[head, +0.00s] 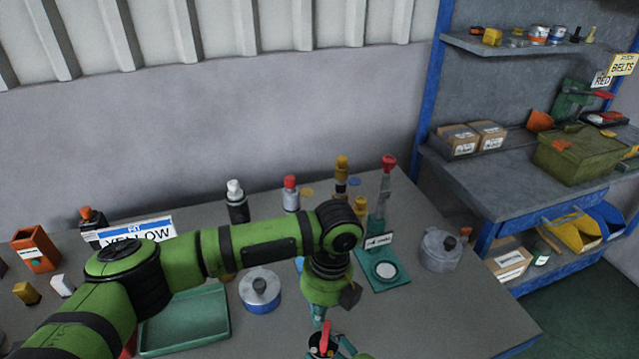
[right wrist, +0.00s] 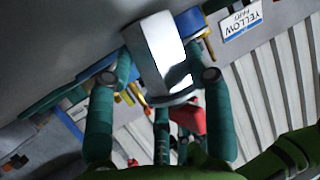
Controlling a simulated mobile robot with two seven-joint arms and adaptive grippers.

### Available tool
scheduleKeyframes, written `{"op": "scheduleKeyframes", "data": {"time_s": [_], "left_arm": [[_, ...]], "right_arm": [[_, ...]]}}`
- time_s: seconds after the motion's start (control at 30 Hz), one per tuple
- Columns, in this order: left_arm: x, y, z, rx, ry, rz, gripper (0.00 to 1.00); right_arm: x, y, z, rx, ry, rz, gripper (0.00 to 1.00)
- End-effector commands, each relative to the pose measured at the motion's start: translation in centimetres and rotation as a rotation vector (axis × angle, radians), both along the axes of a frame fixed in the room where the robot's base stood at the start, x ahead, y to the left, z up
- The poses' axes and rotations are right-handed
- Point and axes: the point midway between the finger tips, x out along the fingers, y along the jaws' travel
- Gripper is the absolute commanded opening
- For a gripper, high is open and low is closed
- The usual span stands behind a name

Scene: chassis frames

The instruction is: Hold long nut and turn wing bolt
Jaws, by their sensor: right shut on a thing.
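In the right wrist view, a silver block with flat faces (right wrist: 155,52), which looks like the long nut, sits between the teal fingertips of my right gripper (right wrist: 158,84). The gripper is shut on it. A red piece (right wrist: 188,116) shows below its end, closer to the palm; I cannot tell if it is the wing bolt. In the head view, my left gripper (head: 318,314) points down near the table's front, just above my right gripper (head: 330,348), which is cut by the bottom edge. The left fingertips are small and partly hidden, so their opening is unclear.
A green tray (head: 185,322) and a blue-and-silver round tin (head: 260,292) lie left of my grippers. A green stand (head: 385,272) and a grey lidded pot (head: 440,250) stand to the right. Several bottles line the back. The table's front right is clear.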

Motion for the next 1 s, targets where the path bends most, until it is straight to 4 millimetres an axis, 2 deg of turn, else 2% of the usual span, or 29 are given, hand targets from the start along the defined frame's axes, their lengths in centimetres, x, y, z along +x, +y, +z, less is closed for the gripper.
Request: {"op": "scheduleKeyframes", "data": {"time_s": [0.03,0.47,0.73,1.0], "left_arm": [[-0.4,-1.2,0.0,-0.030,0.003,-0.012,0.00],[-0.4,-1.2,-0.1,-0.029,0.003,-0.013,0.00],[0.4,-0.9,0.0,-0.030,0.000,-0.012,0.00],[0.8,-1.2,2.7,-0.030,-0.004,-0.011,0.00]], "right_arm": [[-0.3,0.8,0.4,0.007,-0.011,0.015,0.07],[-0.3,0.9,0.6,0.011,-0.014,0.016,0.06],[-0.3,0.9,0.6,0.011,-0.014,0.015,0.06],[-0.3,0.7,0.3,0.008,-0.007,0.014,0.06]]}}
